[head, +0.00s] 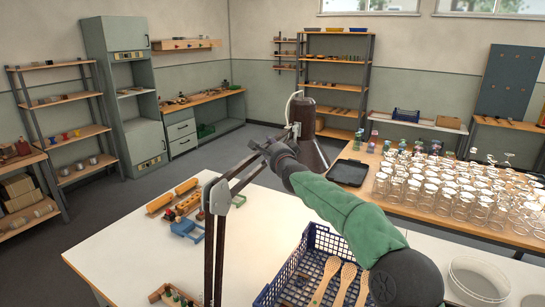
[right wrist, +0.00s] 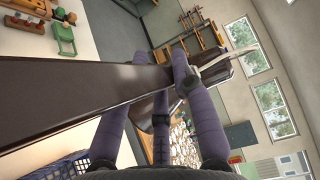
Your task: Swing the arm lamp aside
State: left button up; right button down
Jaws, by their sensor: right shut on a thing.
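The arm lamp (head: 212,255) has thin dark-brown bars rising from the front of the white table. Its upper bars reach right and away to a dark-brown cone shade (head: 312,152) with a pale cord at its top. My right gripper (head: 272,150) is shut on the lamp's upper arm near the shade. In the right wrist view, the purple fingers (right wrist: 165,85) close around a broad dark bar (right wrist: 65,108) of the lamp, and part of the shade shows behind them. The exact finger contact is partly hidden. My left gripper is not in view.
A wooden table behind carries a dark tray (head: 348,173) and many glasses (head: 440,180). Open floor lies beyond the white table.

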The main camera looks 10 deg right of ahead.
jog(key=shift+w+a+f+y+b, duration=0.1)
jog(key=shift+w+a+y+b, duration=0.2)
jog(key=shift+w+a+b, duration=0.15)
jog(key=shift+a, duration=0.1)
jog(key=c, duration=1)
grip_release()
jog(key=shift+s, duration=0.5)
jog(key=shift+s+d, duration=0.2)
jog(key=shift+s, duration=1.65)
jog(key=shift+s+d, duration=0.25)
jog(key=shift+s, duration=1.55)
jog(key=shift+s+d, duration=0.2)
jog(key=shift+s, duration=1.65)
